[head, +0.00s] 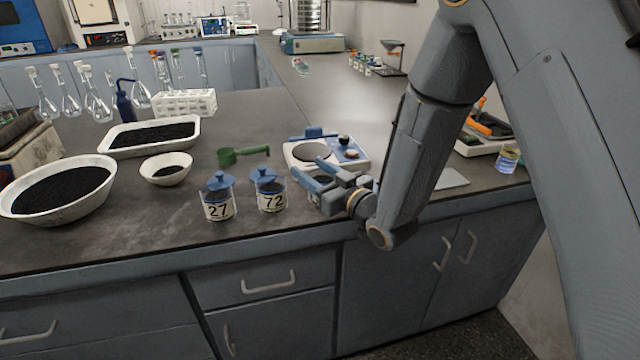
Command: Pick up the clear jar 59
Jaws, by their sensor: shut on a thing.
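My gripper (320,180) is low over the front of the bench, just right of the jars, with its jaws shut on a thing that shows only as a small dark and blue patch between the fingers. It sits in line with the other jars and is most likely the clear jar 59, but its number is hidden. Whether it touches the bench cannot be told. To the left stand two clear jars with blue lids and dark contents, jar 72 (271,196) and jar 27 (218,202), both upright.
A balance (352,157) with a round pan stands just behind my gripper. A green scoop (243,155), a small bowl (166,169), a large bowl (20,212) and a white tray (119,152) of dark grains lie left. A labelled cup (507,160) stands far right.

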